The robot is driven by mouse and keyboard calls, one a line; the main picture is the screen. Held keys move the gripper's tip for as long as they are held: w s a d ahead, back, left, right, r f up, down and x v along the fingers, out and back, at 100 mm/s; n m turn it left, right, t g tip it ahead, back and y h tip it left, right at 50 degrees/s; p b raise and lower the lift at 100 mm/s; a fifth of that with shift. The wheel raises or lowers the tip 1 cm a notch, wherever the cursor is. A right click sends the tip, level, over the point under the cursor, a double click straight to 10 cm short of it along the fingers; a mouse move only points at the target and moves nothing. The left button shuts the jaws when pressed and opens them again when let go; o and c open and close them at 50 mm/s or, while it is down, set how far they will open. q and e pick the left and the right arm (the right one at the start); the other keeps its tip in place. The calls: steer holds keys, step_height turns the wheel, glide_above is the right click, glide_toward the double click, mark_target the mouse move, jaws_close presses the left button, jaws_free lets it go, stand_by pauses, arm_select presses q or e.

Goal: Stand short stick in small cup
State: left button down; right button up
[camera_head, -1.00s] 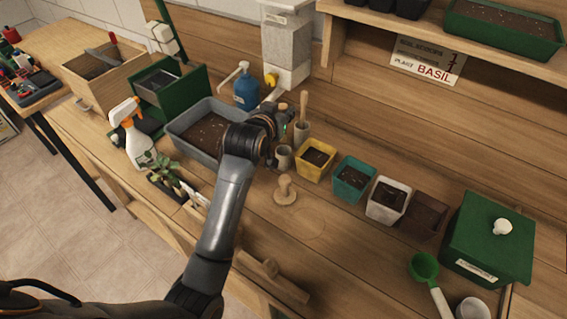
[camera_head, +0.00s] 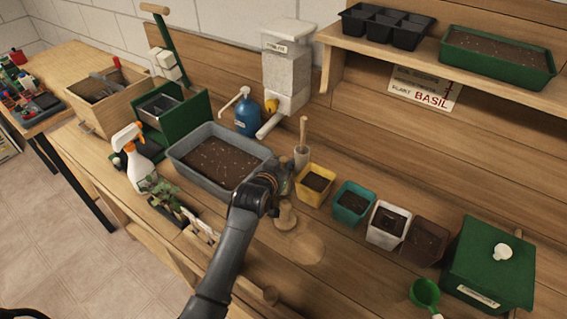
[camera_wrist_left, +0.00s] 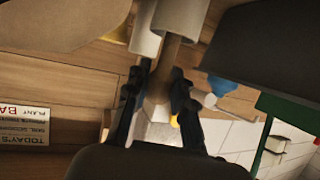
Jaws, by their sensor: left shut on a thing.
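My left gripper (camera_head: 284,178) is low over the bench at the cups. In the left wrist view it (camera_wrist_left: 159,78) is shut on the short stick (camera_wrist_left: 172,58), a brown wooden rod. The stick's far end meets the rim of a pale grey cup (camera_wrist_left: 180,18); I cannot tell whether it is inside. A second pale cup (camera_wrist_left: 144,28) is beside it. In the head view a tall stick (camera_head: 304,131) stands upright in a grey cup (camera_head: 301,158). The small cup is hidden behind my gripper there. My right gripper is not in view.
A yellow pot (camera_head: 314,184) stands close right of my gripper, then a teal pot (camera_head: 352,206) and a white pot (camera_head: 388,224). A round wooden knob (camera_head: 286,218) is just in front. A grey soil tray (camera_head: 188,165) is left.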

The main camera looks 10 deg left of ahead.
arm_select(q)
steer(key=shift+f, duration=0.2)
steer(key=c, duration=1.2)
jaws_free()
steer(key=shift+o, duration=0.3)
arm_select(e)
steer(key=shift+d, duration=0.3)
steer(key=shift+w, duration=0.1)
arm_select(q)
steer(key=shift+r, duration=0.1)
steer(key=shift+r, duration=0.15)
steer(key=shift+s, duration=0.4)
steer(key=b+v, duration=0.1)
steer(key=v, duration=1)
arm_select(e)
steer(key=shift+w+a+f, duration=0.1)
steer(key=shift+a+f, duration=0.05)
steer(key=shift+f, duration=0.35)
